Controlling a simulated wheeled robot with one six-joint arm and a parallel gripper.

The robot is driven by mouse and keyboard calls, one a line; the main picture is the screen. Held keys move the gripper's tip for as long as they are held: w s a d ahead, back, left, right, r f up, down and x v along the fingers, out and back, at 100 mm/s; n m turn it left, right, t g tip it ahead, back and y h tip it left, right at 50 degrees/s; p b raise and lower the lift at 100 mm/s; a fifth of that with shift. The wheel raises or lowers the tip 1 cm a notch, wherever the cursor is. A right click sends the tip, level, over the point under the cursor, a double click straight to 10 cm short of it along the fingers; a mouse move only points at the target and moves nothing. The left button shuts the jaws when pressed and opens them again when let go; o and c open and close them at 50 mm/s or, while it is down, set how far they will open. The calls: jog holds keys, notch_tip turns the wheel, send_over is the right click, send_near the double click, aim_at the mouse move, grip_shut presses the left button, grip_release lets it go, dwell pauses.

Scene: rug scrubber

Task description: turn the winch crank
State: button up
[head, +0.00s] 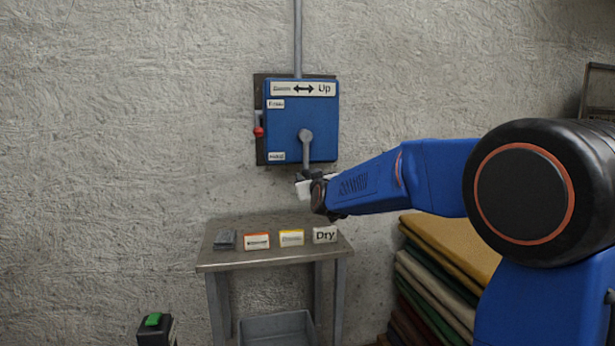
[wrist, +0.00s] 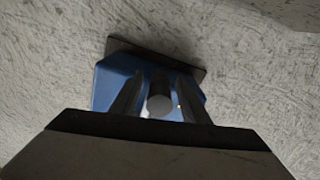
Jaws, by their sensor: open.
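The blue winch box (head: 322,122) is mounted on a dark plate on the wall, and its face shows in the wrist view (wrist: 112,85). Its grey crank (head: 306,147) points straight down from the hub. The crank's round grey grip end (wrist: 160,104) shows in the wrist view. My gripper (head: 303,183) is at the lower end of the crank. In the wrist view my gripper (wrist: 160,88) is open, one finger on each side of the grip, with narrow gaps showing.
A red-knobbed lever (head: 258,131) is on the box's left side. A label above reads "Up" at right of a double arrow. Folded rugs (head: 455,250) are stacked at right.

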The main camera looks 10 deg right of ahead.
jog(key=shift+w, duration=1.05)
grip_shut()
jog(key=shift+a, duration=0.1)
